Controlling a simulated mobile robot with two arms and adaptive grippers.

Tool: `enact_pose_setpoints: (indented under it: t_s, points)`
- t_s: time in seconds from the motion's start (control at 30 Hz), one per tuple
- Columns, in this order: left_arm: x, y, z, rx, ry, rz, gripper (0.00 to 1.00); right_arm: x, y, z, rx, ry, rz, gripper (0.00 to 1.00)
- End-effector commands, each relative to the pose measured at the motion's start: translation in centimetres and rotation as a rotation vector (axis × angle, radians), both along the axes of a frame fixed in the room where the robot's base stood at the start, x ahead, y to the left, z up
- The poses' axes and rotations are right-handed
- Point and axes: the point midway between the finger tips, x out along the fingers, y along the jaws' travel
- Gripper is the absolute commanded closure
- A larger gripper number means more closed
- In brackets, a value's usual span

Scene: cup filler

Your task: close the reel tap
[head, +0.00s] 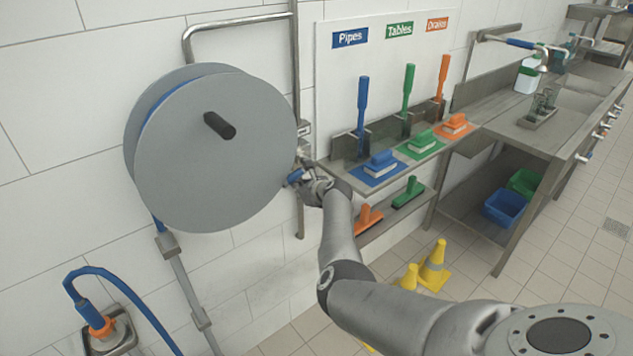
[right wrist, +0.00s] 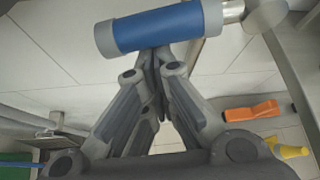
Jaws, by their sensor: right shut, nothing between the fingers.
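The reel tap shows as a small blue handle (head: 295,177) at the right edge of the large grey hose reel (head: 215,160) on the wall. In the right wrist view the tap's blue handle (right wrist: 160,29) has grey ends and joins a metal stem at its right. My right gripper (head: 308,184) is at the handle in the head view. Its fingers (right wrist: 157,60) are together and empty, with their tips right by the handle's side; I cannot tell whether they touch it. The gripper hides part of the tap. My left gripper is not in view.
A vertical metal pipe (head: 297,80) runs beside the reel. A shelf with blue, green and orange brushes (head: 422,142) stands just right of my gripper. Yellow cones (head: 433,266) stand on the floor below.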

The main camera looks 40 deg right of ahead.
Motion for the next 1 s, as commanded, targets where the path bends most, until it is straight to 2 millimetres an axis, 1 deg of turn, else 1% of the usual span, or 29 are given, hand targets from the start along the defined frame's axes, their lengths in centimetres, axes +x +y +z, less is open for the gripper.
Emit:
enact_pose_setpoints:
  t_s: [0.03,0.17,0.3,0.53,1.0]
  points:
    - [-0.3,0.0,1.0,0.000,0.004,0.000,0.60,0.1,0.0,0.9,0.036,0.000,-0.001,1.00]
    - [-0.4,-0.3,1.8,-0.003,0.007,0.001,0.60,0.1,-0.1,1.4,0.112,0.006,-0.002,1.00]
    - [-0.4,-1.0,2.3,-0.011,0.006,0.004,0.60,0.0,0.0,1.7,0.174,0.010,-0.003,1.00]
    - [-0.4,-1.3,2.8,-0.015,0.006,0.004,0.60,0.1,0.0,1.9,0.224,0.014,-0.004,1.00]
    - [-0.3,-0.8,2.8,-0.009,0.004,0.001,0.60,0.0,-0.1,1.9,0.232,0.015,-0.004,1.00]
